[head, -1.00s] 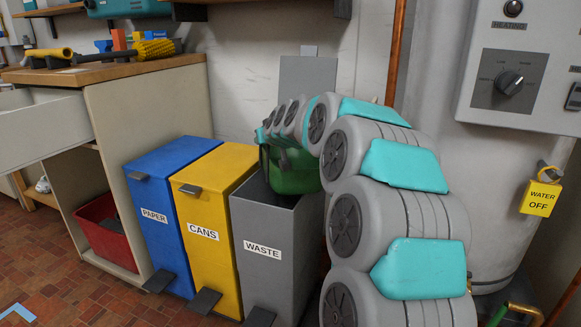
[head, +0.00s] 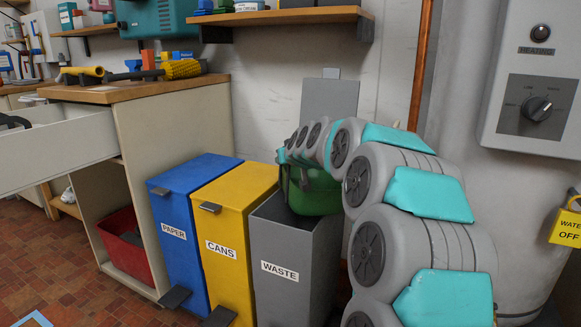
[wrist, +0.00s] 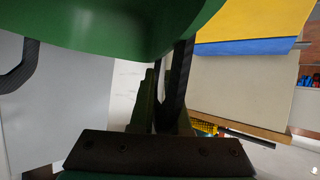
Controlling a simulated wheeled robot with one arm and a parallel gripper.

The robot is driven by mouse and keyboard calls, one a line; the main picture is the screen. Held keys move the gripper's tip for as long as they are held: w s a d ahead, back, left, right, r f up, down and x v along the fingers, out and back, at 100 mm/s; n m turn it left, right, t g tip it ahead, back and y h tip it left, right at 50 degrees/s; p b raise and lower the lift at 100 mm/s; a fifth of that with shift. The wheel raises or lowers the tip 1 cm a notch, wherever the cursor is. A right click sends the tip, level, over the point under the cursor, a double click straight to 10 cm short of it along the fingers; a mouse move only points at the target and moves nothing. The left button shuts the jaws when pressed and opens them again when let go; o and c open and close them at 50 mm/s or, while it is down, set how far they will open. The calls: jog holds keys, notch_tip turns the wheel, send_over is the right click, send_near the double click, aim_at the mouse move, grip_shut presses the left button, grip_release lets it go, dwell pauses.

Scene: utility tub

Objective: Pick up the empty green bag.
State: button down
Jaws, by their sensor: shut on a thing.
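The green bag (head: 313,192) hangs at the open top of the grey WASTE bin (head: 285,268). My gripper (head: 297,163), small and partly hidden by my arm, is just above the bag. In the wrist view, the bag's smooth green body (wrist: 120,22) fills the top. A black strap (wrist: 183,75) runs from it down to my gripper (wrist: 160,105), which is shut on the bag by this strap. Another black strap loop (wrist: 18,70) hangs free at the left. The inside of the bag is hidden.
The WASTE bin's grey lid (head: 330,102) stands up behind it. The yellow CANS bin (head: 228,275) and blue PAPER bin (head: 185,265) stand to its left, lids shut. A cabinet (head: 175,120) has an open drawer (head: 60,150) and a red tub (head: 125,240). A shelf (head: 285,16) is above.

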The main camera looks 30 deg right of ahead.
notch_tip(320, 180, up, 7)
jog(key=w+a+p, duration=0.2)
jog(key=w+a, duration=1)
jog(key=w, duration=0.3)
jog(key=shift+w, duration=0.35)
jog(key=shift+a, duration=0.15)
